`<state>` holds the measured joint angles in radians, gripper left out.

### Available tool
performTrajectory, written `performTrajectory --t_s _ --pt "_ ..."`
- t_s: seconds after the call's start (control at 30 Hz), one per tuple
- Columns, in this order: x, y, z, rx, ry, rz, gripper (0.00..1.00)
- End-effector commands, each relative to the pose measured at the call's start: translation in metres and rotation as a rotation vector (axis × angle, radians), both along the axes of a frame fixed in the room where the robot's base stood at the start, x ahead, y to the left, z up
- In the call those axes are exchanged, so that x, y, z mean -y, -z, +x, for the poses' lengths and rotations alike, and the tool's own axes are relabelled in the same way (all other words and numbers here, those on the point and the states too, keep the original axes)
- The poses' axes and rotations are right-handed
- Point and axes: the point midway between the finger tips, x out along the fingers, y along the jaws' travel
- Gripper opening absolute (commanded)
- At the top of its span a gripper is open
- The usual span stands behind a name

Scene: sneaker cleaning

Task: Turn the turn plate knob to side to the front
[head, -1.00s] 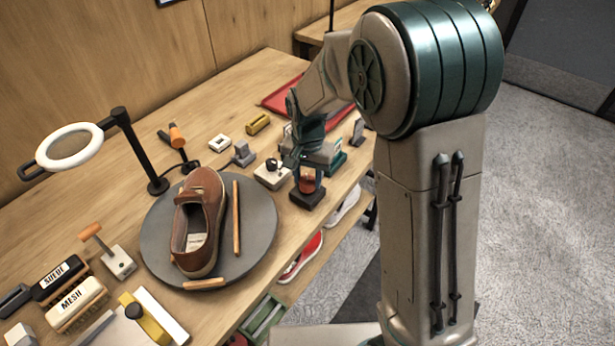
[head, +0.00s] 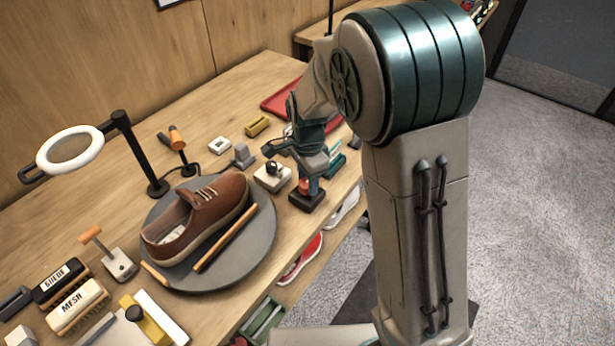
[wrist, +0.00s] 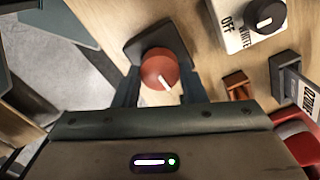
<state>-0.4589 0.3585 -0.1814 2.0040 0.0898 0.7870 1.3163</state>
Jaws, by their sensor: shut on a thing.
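The turn plate (head: 252,248) is a round grey disc on the table and carries a brown shoe (head: 205,210). The shoe lies sideways across the plate, toe toward the upper right and heel toward the lower left. The orange-red turn plate knob (wrist: 158,66) has a white pointer mark and sits on a dark base (head: 305,201). In the wrist view the mark points down and slightly right. My gripper (wrist: 160,84) is shut on the knob, one finger on each side. In the head view my gripper (head: 308,183) partly hides the knob.
A white box with a black dial (head: 272,175) and an OFF label stands close beside the knob. A ring lamp (head: 70,150) stands behind the plate. Brushes (head: 75,305) lie at the front left. A red tray (head: 285,98) lies at the back.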

Motion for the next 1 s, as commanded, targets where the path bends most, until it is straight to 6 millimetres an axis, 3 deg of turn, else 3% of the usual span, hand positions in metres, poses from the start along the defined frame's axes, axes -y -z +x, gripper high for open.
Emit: performTrajectory --t_s 0.6,0.63,0.7,1.0 --pt "0.0004 -0.0012 0.0012 0.004 0.044 0.000 0.15" --pt "0.0003 -0.0012 0.0012 0.004 0.044 0.000 0.40" --pt "0.0003 -0.0011 0.0011 0.004 0.044 0.001 0.59" --pt "0.0001 -0.0015 0.0005 0.002 0.043 0.000 0.59"
